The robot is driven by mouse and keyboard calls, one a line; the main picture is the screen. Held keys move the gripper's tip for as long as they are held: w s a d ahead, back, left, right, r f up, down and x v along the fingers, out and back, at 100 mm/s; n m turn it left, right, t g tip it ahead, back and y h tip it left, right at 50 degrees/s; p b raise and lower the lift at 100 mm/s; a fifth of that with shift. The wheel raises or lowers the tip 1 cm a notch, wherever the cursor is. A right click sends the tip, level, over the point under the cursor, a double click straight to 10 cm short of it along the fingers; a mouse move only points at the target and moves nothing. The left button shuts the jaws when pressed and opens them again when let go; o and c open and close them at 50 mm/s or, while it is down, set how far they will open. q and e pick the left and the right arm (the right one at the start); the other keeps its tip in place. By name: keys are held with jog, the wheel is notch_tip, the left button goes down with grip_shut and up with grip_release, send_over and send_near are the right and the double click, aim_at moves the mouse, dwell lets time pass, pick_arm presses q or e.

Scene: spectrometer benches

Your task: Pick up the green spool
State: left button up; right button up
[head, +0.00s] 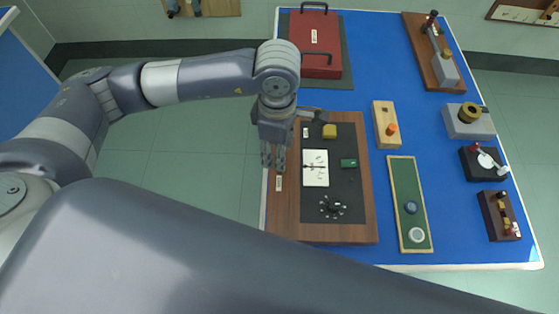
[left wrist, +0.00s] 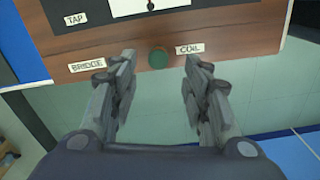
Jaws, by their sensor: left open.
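My left gripper (head: 273,160) hangs over the left edge of a wooden instrument board, pointing down, open and empty. In the left wrist view, its two fingers (left wrist: 158,85) stand apart. A small round green piece (left wrist: 158,58), likely the green spool, is on the board's wooden margin between the BRIDGE label (left wrist: 87,63) and the COIL label (left wrist: 188,49). It shows in the gap just beyond the fingertips, not gripped. In the head view the gripper seems to hide it. My right gripper is not in view.
The wooden board (head: 368,215) lies on a blue table (head: 355,105) and carries a white meter (head: 315,168), a small green block (head: 348,162) and a dark knob (head: 332,207). A red case (head: 318,60) lies behind. Several instruments and a green tray (head: 408,180) stand to the right.

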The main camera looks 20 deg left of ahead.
pick_arm(q)
jog(key=shift+f, duration=0.4)
jog(key=f+p, duration=0.2)
jog(key=f, duration=0.1)
jog(key=shift+w+d+f, duration=0.1)
jog(key=shift+d+f, duration=0.1)
jog(key=shift+f, duration=0.5)
jog(key=shift+c, duration=0.4)
grip_shut()
